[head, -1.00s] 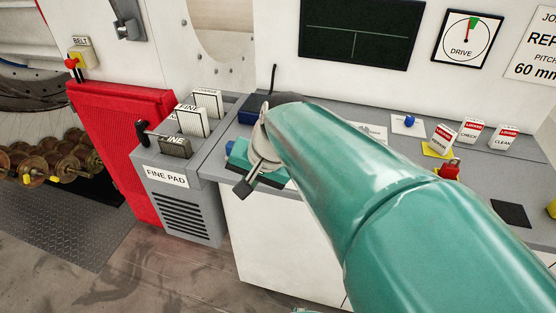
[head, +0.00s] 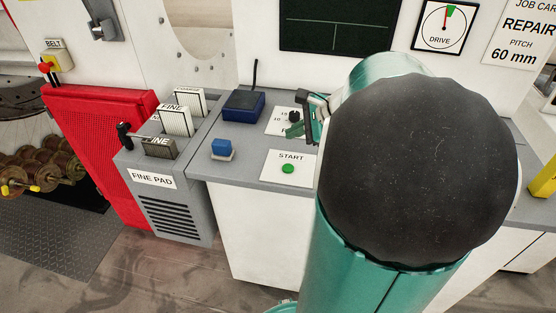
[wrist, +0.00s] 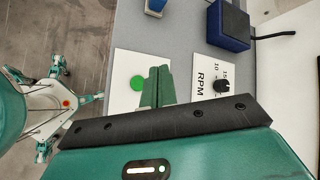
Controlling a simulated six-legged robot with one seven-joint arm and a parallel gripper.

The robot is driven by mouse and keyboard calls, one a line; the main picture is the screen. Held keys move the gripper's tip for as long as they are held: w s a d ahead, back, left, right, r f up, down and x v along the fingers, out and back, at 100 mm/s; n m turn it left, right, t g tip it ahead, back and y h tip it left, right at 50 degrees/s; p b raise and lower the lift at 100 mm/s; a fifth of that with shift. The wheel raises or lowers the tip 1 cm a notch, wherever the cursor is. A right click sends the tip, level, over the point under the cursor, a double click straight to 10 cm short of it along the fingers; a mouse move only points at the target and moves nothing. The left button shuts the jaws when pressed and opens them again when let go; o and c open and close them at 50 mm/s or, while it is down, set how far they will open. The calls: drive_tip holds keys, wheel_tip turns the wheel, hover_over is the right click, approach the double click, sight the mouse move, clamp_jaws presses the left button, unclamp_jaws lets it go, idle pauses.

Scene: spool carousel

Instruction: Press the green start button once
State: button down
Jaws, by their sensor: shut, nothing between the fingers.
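The green start button (head: 288,169) sits on a white START card on the grey bench top, near its front edge. In the wrist view the button (wrist: 137,83) shows just left of the green fingertips. My gripper (head: 293,131) is shut and empty. In the head view it is above the bench, behind the START card and close to the RPM dial. In the wrist view my gripper (wrist: 157,86) lies between the button and the dial. I cannot tell its height above the bench or any contact.
The black RPM dial (wrist: 222,86) is close to the gripper. The FINE PAD rack (head: 160,163) stands beside the bench. My arm hides the bench's right part.

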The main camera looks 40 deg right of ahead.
sight(292, 168)
drive_tip(key=shift+w, duration=0.15)
drive_tip(key=shift+a+f, duration=0.1)
drive_tip(key=shift+f, duration=4.35)
drive_tip(key=shift+f, duration=0.4)
drive_tip(key=shift+f, duration=0.35)
drive_tip(key=shift+r, duration=0.8)
